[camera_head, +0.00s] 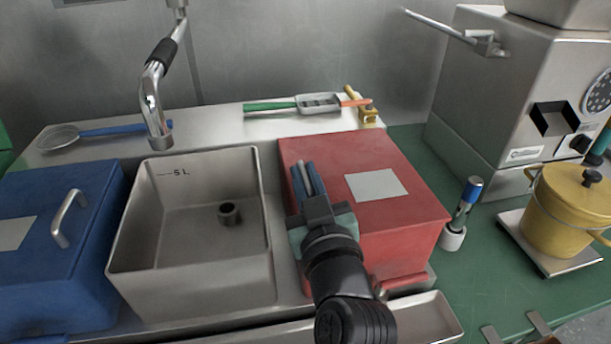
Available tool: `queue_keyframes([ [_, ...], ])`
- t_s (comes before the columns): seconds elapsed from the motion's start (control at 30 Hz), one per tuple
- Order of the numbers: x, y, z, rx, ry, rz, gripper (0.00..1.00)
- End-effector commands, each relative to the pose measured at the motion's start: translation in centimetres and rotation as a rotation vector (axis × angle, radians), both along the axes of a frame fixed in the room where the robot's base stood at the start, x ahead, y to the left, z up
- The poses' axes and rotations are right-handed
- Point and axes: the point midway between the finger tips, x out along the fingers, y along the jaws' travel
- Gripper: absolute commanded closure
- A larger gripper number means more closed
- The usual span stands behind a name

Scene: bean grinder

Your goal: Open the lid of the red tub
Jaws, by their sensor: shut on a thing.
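The red tub (405,229) stands right of the steel basin, with a pale blank label (376,185) on its flat lid (330,150). The lid looks down on the tub. My gripper (306,180) is over the lid's left part, its blue fingers close together around a thin light metal piece that looks like the lid's handle. My gripper and wrist hide most of that handle and part of the tub's front left side.
A blue tub (50,275) with a metal handle (68,218) stands left of the steel basin (190,270). A tap (156,95) hangs over the basin. Utensils lie on the ledge behind. A yellow pot (565,210) and a steel machine (500,95) stand right.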

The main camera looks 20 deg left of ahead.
Motion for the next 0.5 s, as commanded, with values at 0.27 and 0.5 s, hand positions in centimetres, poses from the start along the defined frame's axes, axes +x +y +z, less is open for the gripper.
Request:
queue_keyframes([
  [0.27,0.2,-0.4,1.9,0.059,0.040,-0.001,1.00],
  [0.5,1.0,-1.5,5.6,0.200,0.136,-0.003,1.00],
])
